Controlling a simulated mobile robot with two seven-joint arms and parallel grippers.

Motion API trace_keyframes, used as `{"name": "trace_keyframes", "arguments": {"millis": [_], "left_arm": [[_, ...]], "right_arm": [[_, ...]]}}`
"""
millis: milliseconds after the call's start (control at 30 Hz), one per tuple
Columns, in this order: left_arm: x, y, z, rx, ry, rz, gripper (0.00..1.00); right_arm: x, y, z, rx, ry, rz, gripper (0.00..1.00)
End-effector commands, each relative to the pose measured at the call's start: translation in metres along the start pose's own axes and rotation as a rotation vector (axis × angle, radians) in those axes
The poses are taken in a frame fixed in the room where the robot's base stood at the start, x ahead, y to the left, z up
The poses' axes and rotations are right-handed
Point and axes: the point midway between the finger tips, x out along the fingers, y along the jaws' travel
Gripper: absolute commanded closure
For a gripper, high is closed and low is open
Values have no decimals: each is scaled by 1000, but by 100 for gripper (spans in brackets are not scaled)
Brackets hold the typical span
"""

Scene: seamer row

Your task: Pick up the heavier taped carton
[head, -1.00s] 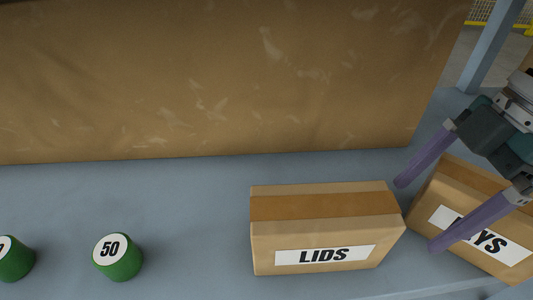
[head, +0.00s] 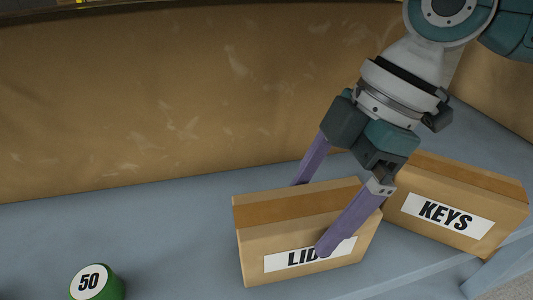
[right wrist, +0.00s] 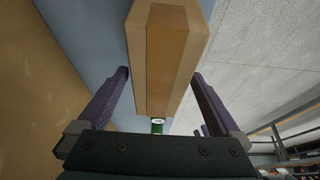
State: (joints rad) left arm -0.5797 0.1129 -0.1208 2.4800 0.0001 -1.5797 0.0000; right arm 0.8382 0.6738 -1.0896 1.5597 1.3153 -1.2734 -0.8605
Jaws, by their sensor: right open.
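The carton marked LIDS (head: 285,233) sits on the blue-grey surface, with a brown tape strip along its top. The carton marked KEYS (head: 412,180), also taped, sits angled to its right. My right gripper (head: 310,217) is open at the LIDS carton. One finger is at its back side; the other crosses in front of its label and hides part of the word. In the right wrist view a taped carton (right wrist: 168,60) lies between the spread fingers (right wrist: 160,76), with gaps on both sides. My left gripper is not in view.
A green cylinder marked 50 (head: 90,283) stands at the lower left. A large brown panel (head: 150,110) rises behind the surface (head: 170,230). A blue-grey post (head: 500,268) is at the lower right.

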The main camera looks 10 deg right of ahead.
Motion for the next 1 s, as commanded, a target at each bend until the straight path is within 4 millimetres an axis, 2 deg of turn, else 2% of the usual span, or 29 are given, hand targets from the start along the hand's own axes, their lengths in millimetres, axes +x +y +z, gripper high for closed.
{"name": "trace_keyframes", "arguments": {"millis": [67,167,467,1000], "left_arm": [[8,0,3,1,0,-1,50],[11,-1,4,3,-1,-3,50],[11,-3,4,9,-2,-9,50],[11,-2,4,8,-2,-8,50]], "right_arm": [[17,-1,-1,1,-1,-3,0],[28,0,-1,0,-1,-1,0],[31,0,-1,0,-1,0,0],[31,0,-1,0,-1,0,61]]}}
